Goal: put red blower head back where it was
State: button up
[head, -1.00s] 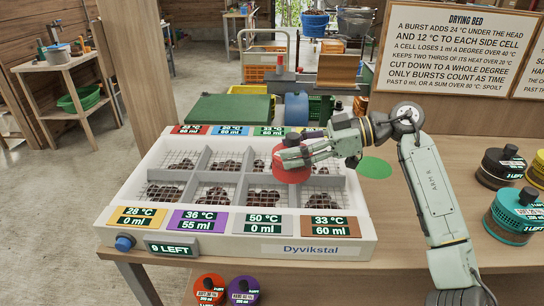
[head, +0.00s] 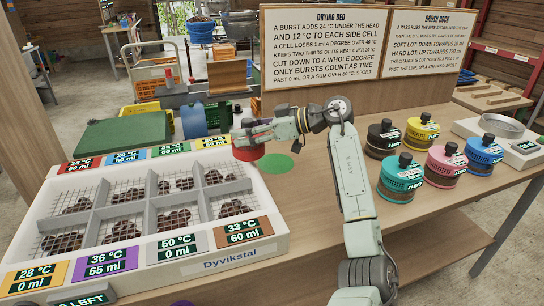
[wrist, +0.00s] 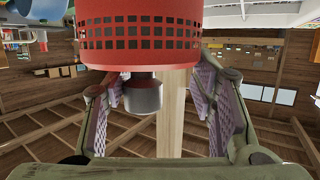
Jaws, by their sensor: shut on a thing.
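The red blower head (head: 247,153) hangs below my gripper (head: 258,138), over the far right corner of the drying bed (head: 235,257), beside a green disc (head: 279,165) on the table. In the wrist view the red blower head (wrist: 140,40) is a red drum with bands of square holes. Its dark grey knob (wrist: 143,94) sits between the two purple-padded fingers of my gripper (wrist: 160,95), which is shut on it. The head appears raised above the bed.
Several other blower heads, black (head: 383,138), yellow (head: 421,132), pink (head: 446,163) and teal (head: 400,178), stand on the table to the right. A brush dock (head: 497,128) lies beyond them. Two signs (head: 320,45) stand at the back. Table around the green disc is clear.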

jog(key=w+d+m+t+h+p, duration=0.35)
jog(key=w+d+m+t, duration=0.3)
jog(key=w, duration=0.25)
jog(key=shift+h, duration=0.35)
jog(key=shift+w+d+f+p, duration=0.1)
jog(key=shift+d+f+p, duration=0.1)
jog(key=shift+f, duration=1.4)
jog(key=shift+d+f+p, duration=0.15)
jog(key=shift+f+p, duration=0.05)
jog(key=shift+f, duration=1.4)
jog(key=shift+w+d+f+p, duration=0.1)
jog(key=shift+d+f+p, duration=0.1)
jog(key=shift+f, duration=1.4)
jog(key=shift+f, duration=0.15)
jog(key=o, duration=1.7)
